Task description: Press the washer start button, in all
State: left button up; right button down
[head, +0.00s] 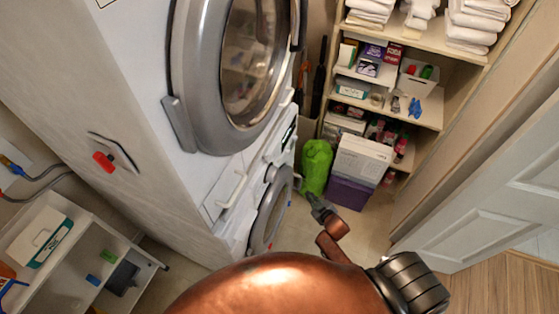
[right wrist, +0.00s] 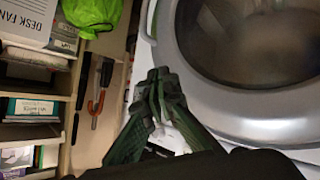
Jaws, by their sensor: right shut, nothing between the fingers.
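Two white front-loading machines are stacked at the left of the head view. The upper one has a large round grey-rimmed door (head: 203,75), and the lower one has a smaller round door (head: 270,213). A control strip with a dark display (head: 288,134) lies between the doors; I cannot make out the start button. My right gripper (head: 318,204) is in front of the lower machine, to the right of its door. In the right wrist view the closed, empty fingers (right wrist: 158,88) point beside a grey door rim (right wrist: 205,95); I cannot tell whether they touch. My left gripper is not in view.
Shelves with towels (head: 470,25) and boxes stand at the back right. A green bag (head: 316,166) and a fan box (head: 362,160) on a purple box (head: 348,193) stand low beside the machines. A white door (head: 490,200) is at the right. A white cart (head: 80,262) is lower left.

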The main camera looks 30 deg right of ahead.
aim_at(279, 161)
jog(key=w+r+n+t, duration=0.1)
jog(key=w+r, duration=0.4)
jog(key=r, duration=0.8)
jog(key=shift+w+t, duration=0.4)
jog(key=shift+t, duration=0.4)
jog(key=shift+w, duration=0.1)
jog(key=w+a+b, duration=0.2)
jog(key=w+a, duration=0.3)
jog(key=w, duration=0.1)
jog(key=shift+w+a+b, duration=0.25)
jog(key=shift+a+b, duration=0.1)
jog(key=shift+w+a, duration=0.3)
jog(key=shift+w, duration=0.05)
